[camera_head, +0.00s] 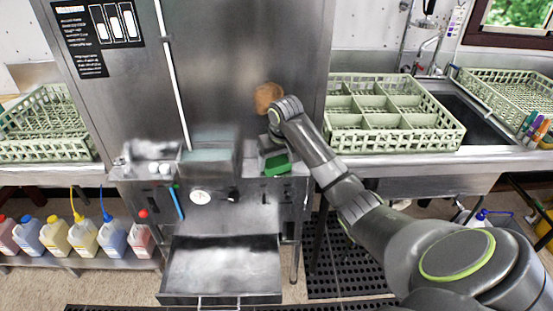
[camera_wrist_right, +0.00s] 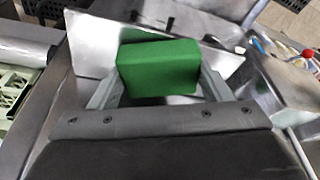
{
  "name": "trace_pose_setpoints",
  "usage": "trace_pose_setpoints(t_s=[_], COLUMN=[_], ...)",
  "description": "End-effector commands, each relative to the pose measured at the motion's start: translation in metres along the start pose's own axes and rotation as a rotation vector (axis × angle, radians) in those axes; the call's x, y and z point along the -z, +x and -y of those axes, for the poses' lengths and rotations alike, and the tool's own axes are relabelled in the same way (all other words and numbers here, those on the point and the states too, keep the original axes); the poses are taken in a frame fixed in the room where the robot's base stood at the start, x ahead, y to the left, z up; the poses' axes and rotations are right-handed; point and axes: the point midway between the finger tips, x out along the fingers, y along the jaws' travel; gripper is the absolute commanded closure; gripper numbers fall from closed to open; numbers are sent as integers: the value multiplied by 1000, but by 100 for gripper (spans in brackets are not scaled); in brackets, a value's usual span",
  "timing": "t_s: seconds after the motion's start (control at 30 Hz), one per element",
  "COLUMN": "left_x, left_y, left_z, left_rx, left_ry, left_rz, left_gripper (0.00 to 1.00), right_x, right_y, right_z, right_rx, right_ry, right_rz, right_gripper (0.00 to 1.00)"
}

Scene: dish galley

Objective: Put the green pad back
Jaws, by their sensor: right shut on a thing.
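The green pad (camera_wrist_right: 158,68) is a small green block between the fingers of my right gripper (camera_wrist_right: 158,88) in the right wrist view. In the head view the green pad (camera_head: 277,164) shows just below my right gripper (camera_head: 275,150), at the right end of the steel machine's front ledge. The gripper is shut on the pad. I cannot tell whether the pad touches the ledge or a metal holder there. My left gripper is not in view.
A pale green divided rack (camera_head: 395,140) stands on the right counter, with another rack (camera_head: 40,148) at the left. An open steel drawer (camera_head: 221,272) juts out below the machine. Several coloured jugs (camera_head: 83,236) stand on a low shelf. An orange-brown round patch (camera_head: 267,96) shows on the machine's front.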

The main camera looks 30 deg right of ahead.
Motion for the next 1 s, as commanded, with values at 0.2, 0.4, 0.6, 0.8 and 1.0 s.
trace_pose_setpoints(t_s=[0.2,0.4,0.6,0.8,1.0], left_x=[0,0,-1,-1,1], left_y=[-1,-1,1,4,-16], left_z=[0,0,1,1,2], left_rx=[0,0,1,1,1], left_ry=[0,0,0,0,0], left_rz=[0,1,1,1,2], left_gripper=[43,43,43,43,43], right_x=[-1,-1,1,2,3], right_y=[2,2,-4,-40,-94], right_z=[0,0,0,0,0], right_rx=[0,0,-1,-1,-1], right_ry=[0,0,0,-2,0], right_rz=[1,1,-2,-6,-3], right_gripper=[9,7,7,7,7])
